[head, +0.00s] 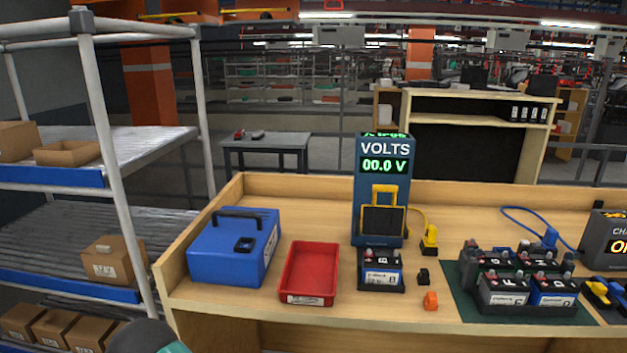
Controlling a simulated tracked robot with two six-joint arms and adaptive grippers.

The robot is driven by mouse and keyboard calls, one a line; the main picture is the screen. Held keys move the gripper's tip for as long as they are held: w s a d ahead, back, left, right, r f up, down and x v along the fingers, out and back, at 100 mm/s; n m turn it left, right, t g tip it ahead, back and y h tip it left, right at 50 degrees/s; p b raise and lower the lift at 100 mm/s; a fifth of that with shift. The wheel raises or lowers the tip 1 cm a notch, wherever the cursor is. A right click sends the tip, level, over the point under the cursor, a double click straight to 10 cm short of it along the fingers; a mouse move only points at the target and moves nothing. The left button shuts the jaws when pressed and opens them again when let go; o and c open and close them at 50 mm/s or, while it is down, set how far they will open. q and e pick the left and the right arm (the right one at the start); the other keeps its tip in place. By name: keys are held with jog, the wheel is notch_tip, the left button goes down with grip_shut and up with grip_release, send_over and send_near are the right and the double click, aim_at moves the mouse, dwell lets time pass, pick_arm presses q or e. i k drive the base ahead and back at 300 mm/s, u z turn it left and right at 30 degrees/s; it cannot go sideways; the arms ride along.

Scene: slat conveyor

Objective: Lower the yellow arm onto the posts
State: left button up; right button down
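The yellow arm (385,189) is a frame on the front of the blue voltage tester (367,183). It stands raised, around and above a dark panel. The tester's display reads 00.0 V. A blue and black battery (382,276) sits upright in a dark holder just in front of and below the arm, with reddish caps on top. The arm is apart from the battery's top. Neither gripper shows in the head view; only a dark rounded part with teal, probably mine, shows at the bottom left.
A blue case (236,246) and an empty red tray (310,272) stand left of the tester. Several batteries stand on a green mat (463,304).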

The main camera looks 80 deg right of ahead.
aim_at(378, 221)
jog(key=u, duration=0.2)
jog(key=k, duration=1)
jog(key=u, duration=1.5)
jog(key=i, duration=0.1)
jog(key=z, duration=2.15)
jog(key=i, duration=0.15)
jog(key=u, duration=2.95)
jog(key=k, duration=0.15)
jog(key=z, duration=3.3)
